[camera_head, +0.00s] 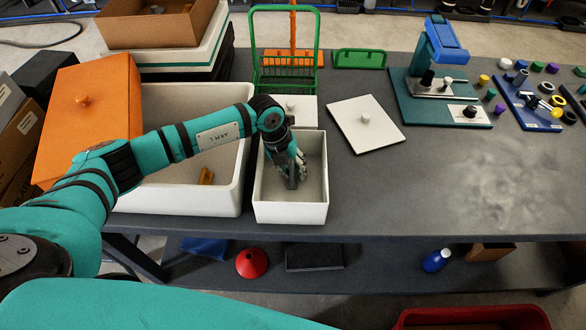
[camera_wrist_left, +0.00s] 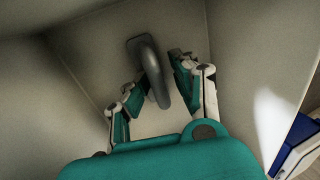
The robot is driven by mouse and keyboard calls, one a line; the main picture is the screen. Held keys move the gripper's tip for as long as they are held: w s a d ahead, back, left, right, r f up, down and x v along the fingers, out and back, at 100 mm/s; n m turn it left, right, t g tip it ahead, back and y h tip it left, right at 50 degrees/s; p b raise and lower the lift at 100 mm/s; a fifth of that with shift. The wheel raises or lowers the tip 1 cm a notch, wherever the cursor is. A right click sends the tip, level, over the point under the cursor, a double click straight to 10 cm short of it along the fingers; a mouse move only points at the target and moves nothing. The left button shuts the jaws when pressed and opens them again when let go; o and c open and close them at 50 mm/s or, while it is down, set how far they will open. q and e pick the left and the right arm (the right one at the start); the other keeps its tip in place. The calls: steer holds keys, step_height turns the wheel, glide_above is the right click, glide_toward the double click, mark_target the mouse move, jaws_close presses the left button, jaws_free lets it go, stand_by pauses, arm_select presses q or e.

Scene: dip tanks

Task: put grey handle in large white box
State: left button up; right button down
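The grey handle (camera_wrist_left: 151,68) stands on the floor of the small white box (camera_head: 290,213), as the left wrist view shows. My left gripper (camera_head: 291,170) reaches down into this box. In the left wrist view its fingers (camera_wrist_left: 152,76) are open on either side of the handle, with a gap to it visible on the left. The large white box (camera_head: 195,204) stands directly left of the small box, open at the top. My left forearm crosses over it. A small orange-yellow piece (camera_head: 206,176) lies inside it. My right gripper is not in view.
An orange lid (camera_head: 85,110) leans at the large box's left. A green wire basket (camera_head: 285,50) stands behind the small box. A white lid (camera_head: 366,125) lies to the right. A teal-based blue device (camera_head: 440,60) is further right. The front right tabletop is clear.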

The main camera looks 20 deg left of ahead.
arm_select(q)
steer(key=shift+r, duration=0.2)
steer(key=shift+a+r, duration=0.15)
steer(key=shift+r, duration=0.05)
steer(key=b+v, duration=0.3)
steer(key=v, duration=0.8)
steer(key=shift+r, duration=0.25)
